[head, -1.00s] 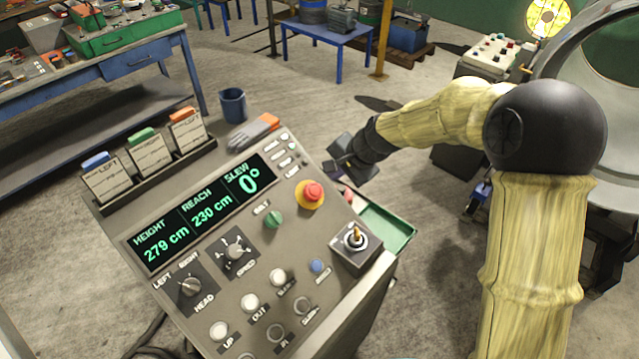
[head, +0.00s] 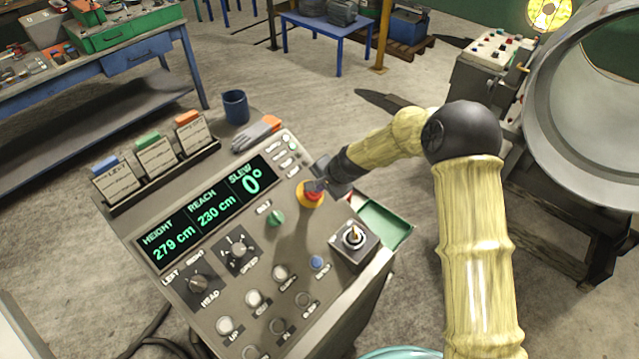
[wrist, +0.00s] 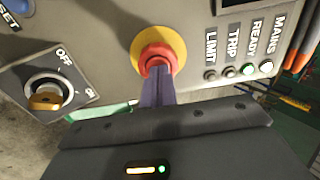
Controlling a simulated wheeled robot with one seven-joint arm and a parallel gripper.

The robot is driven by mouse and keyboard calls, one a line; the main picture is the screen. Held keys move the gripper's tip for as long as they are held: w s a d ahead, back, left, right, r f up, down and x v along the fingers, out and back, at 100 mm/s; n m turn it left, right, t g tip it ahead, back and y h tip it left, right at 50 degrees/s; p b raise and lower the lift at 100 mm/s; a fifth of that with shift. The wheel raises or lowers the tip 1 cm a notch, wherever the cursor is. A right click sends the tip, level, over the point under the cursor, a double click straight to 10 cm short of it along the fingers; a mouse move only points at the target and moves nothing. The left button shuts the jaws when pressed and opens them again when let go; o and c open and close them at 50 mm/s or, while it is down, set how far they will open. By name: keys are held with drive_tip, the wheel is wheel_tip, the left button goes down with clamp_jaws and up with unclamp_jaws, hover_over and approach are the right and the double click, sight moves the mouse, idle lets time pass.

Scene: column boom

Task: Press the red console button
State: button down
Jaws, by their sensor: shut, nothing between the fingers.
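The red console button (head: 307,196) stands on a yellow ring near the top right of the console panel (head: 205,282). My gripper (head: 318,186) is shut and empty, with its tips at the button in the head view and covering part of it. In the wrist view the red button (wrist: 157,54) sits in its yellow ring, and my shut fingers (wrist: 157,76) point straight at it. The fingertips overlap the button's lower edge there. I cannot tell whether they touch it or whether it is pressed in.
A key switch (wrist: 45,98) is beside the button.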

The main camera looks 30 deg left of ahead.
drive_tip(key=shift+b+x, duration=0.9)
drive_tip(key=shift+s+d+f, duration=0.15)
drive_tip(key=shift+s+d, duration=0.05)
drive_tip(key=shift+s, duration=0.2)
drive_tip(key=shift+d+r, duration=0.1)
drive_tip(key=shift+r, duration=0.4)
drive_tip(key=b+v, duration=0.2)
drive_tip(key=v, duration=1.1)
drive_tip(key=shift+w+d+r, duration=0.2)
drive_tip(key=shift+w+r, duration=0.1)
drive_tip(key=shift+r, duration=0.1)
